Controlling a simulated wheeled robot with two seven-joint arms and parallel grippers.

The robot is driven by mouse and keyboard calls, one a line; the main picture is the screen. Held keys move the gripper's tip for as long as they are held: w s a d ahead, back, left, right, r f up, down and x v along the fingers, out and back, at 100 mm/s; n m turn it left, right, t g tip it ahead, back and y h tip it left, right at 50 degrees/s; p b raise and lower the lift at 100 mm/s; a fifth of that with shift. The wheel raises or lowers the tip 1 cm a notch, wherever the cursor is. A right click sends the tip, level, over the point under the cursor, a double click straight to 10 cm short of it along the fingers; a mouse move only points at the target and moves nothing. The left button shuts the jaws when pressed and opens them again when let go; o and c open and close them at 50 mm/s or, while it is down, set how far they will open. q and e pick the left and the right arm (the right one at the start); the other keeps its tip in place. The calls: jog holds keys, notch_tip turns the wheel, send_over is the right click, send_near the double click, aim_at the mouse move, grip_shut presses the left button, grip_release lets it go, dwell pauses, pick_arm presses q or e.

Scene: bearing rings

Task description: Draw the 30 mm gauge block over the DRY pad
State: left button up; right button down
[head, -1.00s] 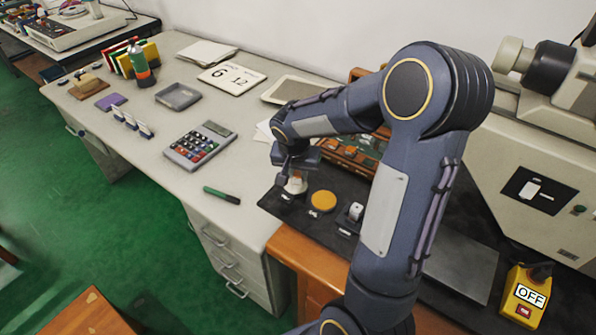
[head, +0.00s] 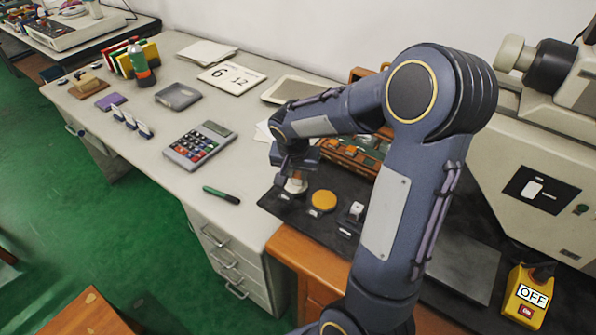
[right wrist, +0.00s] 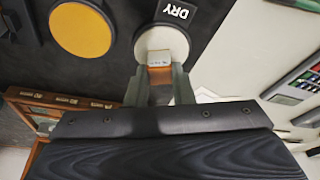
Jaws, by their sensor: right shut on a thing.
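My right gripper (head: 297,176) reaches down at the left end of the dark mat. In the right wrist view its two fingers (right wrist: 159,85) are shut on the gauge block (right wrist: 159,58), a small block with a pale, marked end face. The block is at the near edge of the round white pad (right wrist: 163,40), with the white-on-black DRY label (right wrist: 176,10) beyond it. I cannot tell whether block and pad touch. In the head view the white pad (head: 295,187) shows just under the gripper, and the block is too small to make out. My left gripper is not in view.
An orange-yellow pad (head: 324,200) lies right of the white pad on the dark mat. A small white-topped object (head: 355,210) stands further right. A wooden case (head: 350,158) is behind. A calculator (head: 200,144) and a green marker (head: 221,195) lie on the desk to the left.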

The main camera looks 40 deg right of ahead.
jog(key=shift+s+a+b, duration=0.3)
jog(key=shift+a+b, duration=0.1)
jog(key=shift+a, duration=0.55)
jog(key=shift+d, duration=0.15)
jog(key=shift+w+d, duration=0.2)
jog(key=shift+d, duration=0.3)
jog(key=shift+w+d, duration=0.15)
jog(key=shift+d, duration=0.3)
jog(key=shift+s+a, duration=0.1)
jog(key=shift+a, duration=0.15)
jog(key=shift+a, duration=0.3)
jog(key=shift+r, duration=0.1)
jog(key=shift+r+p, duration=1.5)
jog(key=shift+r, duration=0.95)
